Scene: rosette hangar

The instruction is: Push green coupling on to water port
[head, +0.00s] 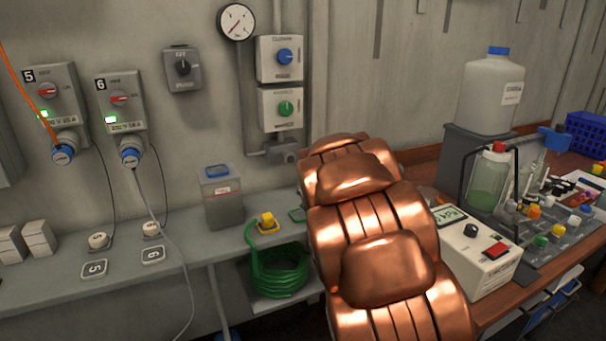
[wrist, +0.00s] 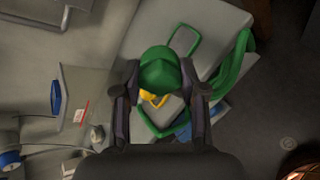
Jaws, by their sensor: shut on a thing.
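In the wrist view, my gripper (wrist: 160,82) is shut on the green coupling (wrist: 161,66), with one dark finger on each side of it. My arm hides the gripper and coupling in the head view. A yellow fitting (wrist: 153,98) shows partly behind the coupling in the wrist view; it stands on the bench beside the green hose (head: 280,276) in the head view (head: 267,221). A grey pipe fitting (head: 285,152) sits on the wall under the green-knob box (head: 283,108). I cannot tell for certain whether it is the water port.
A grey canister (head: 221,200) with a blue lid stands on the bench (head: 195,235) left of the yellow fitting. A white cable (head: 178,235) hangs over the bench edge. A white instrument box (head: 478,255) and a bottle of green liquid (head: 487,185) stand right of my arm.

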